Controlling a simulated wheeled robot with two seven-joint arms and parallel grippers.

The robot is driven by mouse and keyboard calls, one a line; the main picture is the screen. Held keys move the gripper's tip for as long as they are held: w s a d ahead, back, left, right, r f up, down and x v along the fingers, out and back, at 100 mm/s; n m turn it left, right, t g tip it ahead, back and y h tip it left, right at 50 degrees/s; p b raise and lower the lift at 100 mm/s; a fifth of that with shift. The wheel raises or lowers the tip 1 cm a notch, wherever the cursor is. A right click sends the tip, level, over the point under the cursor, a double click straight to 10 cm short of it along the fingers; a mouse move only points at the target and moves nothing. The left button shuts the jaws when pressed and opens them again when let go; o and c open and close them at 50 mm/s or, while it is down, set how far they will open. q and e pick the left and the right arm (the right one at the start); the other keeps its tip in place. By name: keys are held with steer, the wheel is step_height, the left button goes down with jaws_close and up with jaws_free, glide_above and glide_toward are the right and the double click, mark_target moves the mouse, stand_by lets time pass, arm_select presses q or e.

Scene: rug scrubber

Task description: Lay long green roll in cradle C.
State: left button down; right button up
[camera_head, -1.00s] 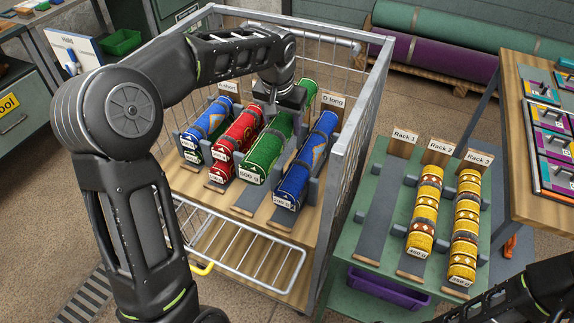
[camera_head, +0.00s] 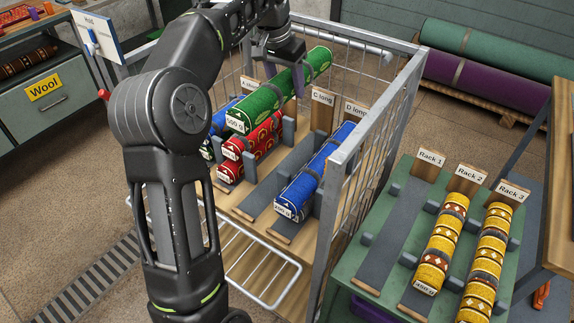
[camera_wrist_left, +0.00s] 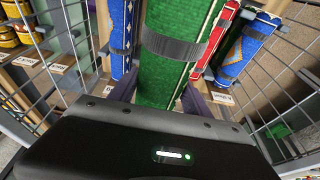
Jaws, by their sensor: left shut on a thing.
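The long green roll (camera_head: 280,92), with a 500 g tag on its near end, is held in the air by my left gripper (camera_head: 284,58). It hangs above and partly over the stacked red rolls (camera_head: 262,138), left of cradle C. In the left wrist view the green roll (camera_wrist_left: 172,65) runs between the fingers of my left gripper (camera_wrist_left: 160,95), with a dark band around it. Cradle C (camera_head: 277,180), behind which stands the C long sign (camera_head: 322,105), is empty. My right gripper is out of view.
A blue roll (camera_head: 320,172) lies in cradle D, right of cradle C. Blue rolls (camera_head: 218,122) lie at the left. The mesh cart wall (camera_head: 350,175) stands at the right. Yellow rolls (camera_head: 440,245) sit on the green rack table (camera_head: 350,262).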

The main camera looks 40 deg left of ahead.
arm_select(q)
steer(key=b, duration=0.1)
glide_above(288, 168)
steer(key=f, duration=1.4)
steer(key=s+f, duration=0.1)
steer(key=f, duration=0.7)
steer(key=shift+f, duration=2.1)
steer(key=shift+f, duration=0.2)
steer(key=shift+c, duration=2.4)
jaws_free()
steer(key=shift+r, duration=0.15)
steer(key=v, duration=1.2)
